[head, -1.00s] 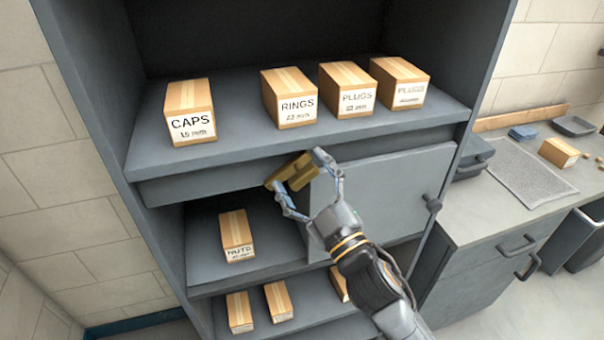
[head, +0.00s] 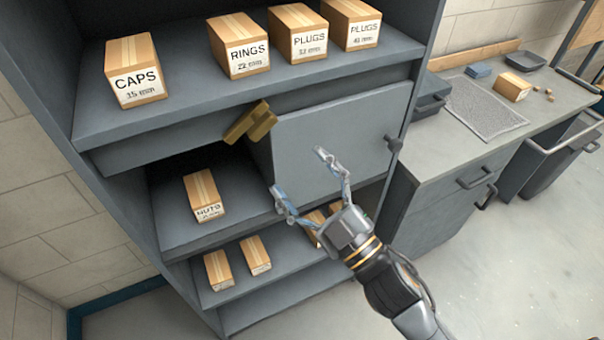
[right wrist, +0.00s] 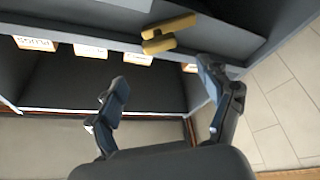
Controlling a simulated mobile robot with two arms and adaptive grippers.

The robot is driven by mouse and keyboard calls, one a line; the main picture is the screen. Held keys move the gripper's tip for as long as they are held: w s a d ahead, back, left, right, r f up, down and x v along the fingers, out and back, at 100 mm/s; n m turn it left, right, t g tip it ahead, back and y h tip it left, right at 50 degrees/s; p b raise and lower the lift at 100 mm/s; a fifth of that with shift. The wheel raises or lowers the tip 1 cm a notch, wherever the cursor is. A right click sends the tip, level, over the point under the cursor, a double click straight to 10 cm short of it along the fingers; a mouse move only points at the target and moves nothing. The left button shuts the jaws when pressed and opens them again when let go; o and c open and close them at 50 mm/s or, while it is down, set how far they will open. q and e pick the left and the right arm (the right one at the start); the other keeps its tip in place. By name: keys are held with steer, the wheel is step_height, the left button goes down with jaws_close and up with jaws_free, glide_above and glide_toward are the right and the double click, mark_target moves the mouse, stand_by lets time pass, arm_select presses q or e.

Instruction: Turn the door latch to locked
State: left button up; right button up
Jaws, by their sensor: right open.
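The brass-coloured door latch (head: 250,122) sits at the upper left corner of the grey cabinet door (head: 335,132), just under the shelf edge. It looks like two stacked bars, slanting up to the right in the head view. My right gripper (head: 299,171) is open and empty, below and to the right of the latch, in front of the door's lower part. In the right wrist view the latch (right wrist: 168,32) shows beyond the spread fingers (right wrist: 160,75), apart from them. My left gripper is not in view.
Several labelled boxes, among them a CAPS box (head: 136,72) and a RINGS box (head: 239,45), stand on the shelf above. A NUTS box (head: 204,196) stands in the open bay left of the door. The door has a dark knob (head: 394,143). A counter (head: 450,140) is at right.

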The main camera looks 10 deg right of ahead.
mark_target(249, 129)
steer(key=shift+c, duration=1.3)
steer(key=shift+m+h, duration=0.3)
steer(key=shift+h, duration=0.3)
steer(key=a+b, duration=0.1)
steer(key=a, duration=0.1)
steer(key=w+a+b, duration=0.1)
steer(key=a, duration=0.1)
steer(key=a+f+b, duration=0.1)
steer(key=a, duration=0.1)
steer(key=shift+w+f+b, duration=0.1)
steer(key=shift+w+b, duration=0.05)
steer(key=shift+b, duration=0.25)
jaws_close()
steer(key=p+x, duration=0.4)
steer(key=x, duration=0.6)
steer(key=shift+a, duration=0.25)
